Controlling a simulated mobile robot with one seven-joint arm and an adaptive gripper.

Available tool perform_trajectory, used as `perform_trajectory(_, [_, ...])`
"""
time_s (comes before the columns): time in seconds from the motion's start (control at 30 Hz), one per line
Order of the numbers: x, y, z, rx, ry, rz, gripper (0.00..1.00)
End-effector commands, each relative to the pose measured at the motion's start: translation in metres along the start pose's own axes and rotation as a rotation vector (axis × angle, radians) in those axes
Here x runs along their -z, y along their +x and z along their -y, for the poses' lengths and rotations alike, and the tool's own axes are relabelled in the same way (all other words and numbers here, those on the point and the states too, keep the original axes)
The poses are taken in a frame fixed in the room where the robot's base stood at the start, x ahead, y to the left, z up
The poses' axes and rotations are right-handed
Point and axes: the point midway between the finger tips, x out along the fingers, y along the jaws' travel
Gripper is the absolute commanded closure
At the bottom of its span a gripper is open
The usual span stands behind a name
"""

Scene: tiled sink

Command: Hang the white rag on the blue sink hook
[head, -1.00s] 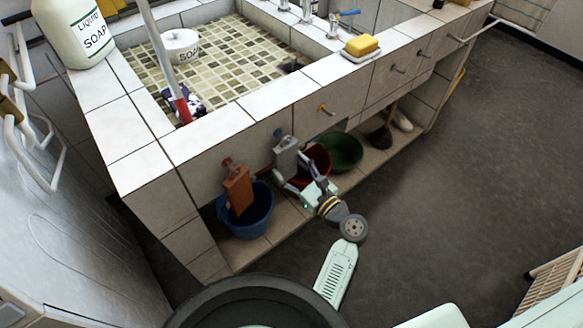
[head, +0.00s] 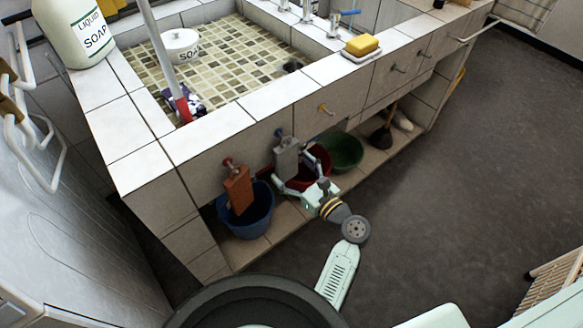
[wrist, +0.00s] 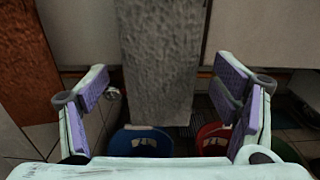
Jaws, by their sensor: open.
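The white rag looks grey in this light. It hangs in a narrow strip from the blue hook (head: 279,132) on the sink front, and its body (head: 286,158) shows in the head view. In the wrist view the rag (wrist: 162,60) fills the middle, upright, with its top out of frame. My gripper (head: 294,170) is at the rag's lower part. In the wrist view its two fingers stand wide apart, one on each side of the rag, with a gap on both sides. The gripper is open.
An orange-brown rag (head: 238,190) hangs from a red hook (head: 228,162) to the left. Below are a blue bucket (head: 248,222), a red bucket (head: 318,160) and a green basin (head: 343,152). A yellow hook (head: 325,109) is to the right.

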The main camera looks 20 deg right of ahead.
Motion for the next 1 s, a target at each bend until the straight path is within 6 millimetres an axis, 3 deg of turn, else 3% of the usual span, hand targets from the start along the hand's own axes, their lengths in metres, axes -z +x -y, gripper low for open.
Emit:
perform_trajectory(0.5, [0.001, -0.098, 0.0, 0.002, 0.0, -0.002, 0.19])
perform_trajectory(0.7, [0.0, -0.114, 0.0, 0.002, 0.0, 0.0, 0.19])
perform_trajectory(1.0, [0.0, -0.115, 0.0, 0.001, 0.0, 0.0, 0.19])
